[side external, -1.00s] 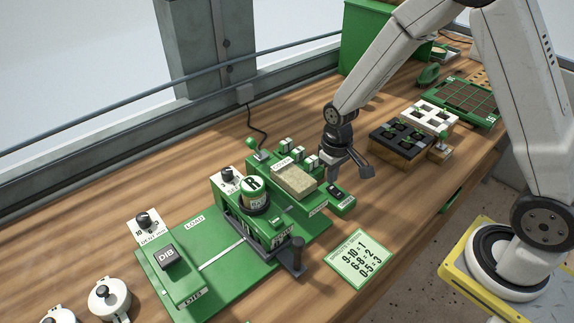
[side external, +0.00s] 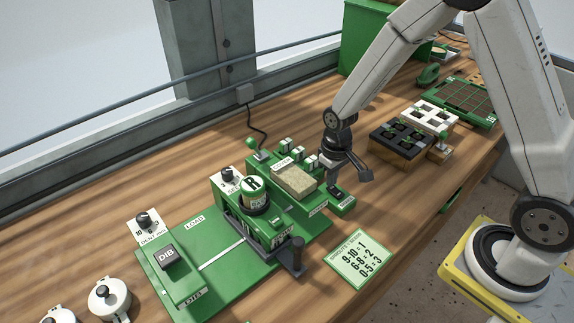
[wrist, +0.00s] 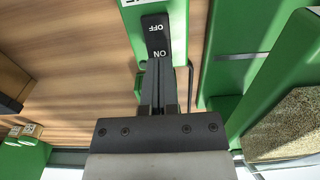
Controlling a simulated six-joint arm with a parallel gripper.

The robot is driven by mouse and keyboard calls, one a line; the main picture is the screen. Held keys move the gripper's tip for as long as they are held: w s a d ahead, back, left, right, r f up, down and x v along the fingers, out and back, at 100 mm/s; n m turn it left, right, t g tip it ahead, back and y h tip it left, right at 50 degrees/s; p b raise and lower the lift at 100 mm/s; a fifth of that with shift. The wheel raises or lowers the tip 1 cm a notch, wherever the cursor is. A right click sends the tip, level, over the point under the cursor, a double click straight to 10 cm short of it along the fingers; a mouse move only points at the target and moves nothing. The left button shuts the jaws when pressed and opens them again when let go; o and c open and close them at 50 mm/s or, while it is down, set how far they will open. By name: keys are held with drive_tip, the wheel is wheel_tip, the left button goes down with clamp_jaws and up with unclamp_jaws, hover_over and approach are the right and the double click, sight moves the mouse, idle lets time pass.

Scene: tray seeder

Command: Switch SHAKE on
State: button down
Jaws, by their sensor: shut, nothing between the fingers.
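The black rocker switch (wrist: 156,32), marked OFF and ON, sits on a narrow green housing in the wrist view. Only the end of a white label (wrist: 130,3) shows beside it, so I cannot read its name in full. The switch also shows at the right end of the green machine in the side view (side external: 336,191). My gripper (wrist: 157,66) is shut and empty, with its fingertips at the ON end of the switch. I cannot tell whether they touch it. In the side view my gripper (side external: 333,178) points down just above the switch.
The green machine (side external: 215,262) holds a tan block (side external: 293,181), a jar marked R (side external: 253,189) and several small levers. A printed card (side external: 360,257) lies in front. Black and white cell trays (side external: 398,139) stand to the right. Bare wooden table lies between.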

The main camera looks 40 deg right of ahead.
sight(333, 189)
drive_tip(key=shift+f, duration=0.55)
idle(0.5)
drive_tip(key=shift+r, duration=3.55)
drive_tip(key=shift+s+r, duration=0.25)
drive_tip(key=shift+s, duration=0.15)
drive_tip(key=s+r+t, duration=0.2)
drive_tip(key=s+r, duration=0.1)
drive_tip(key=s, duration=0.6)
drive_tip(key=shift+s+a+r+t, duration=0.2)
drive_tip(key=shift+s+a+t, duration=0.05)
drive_tip(key=shift+s+t, duration=0.05)
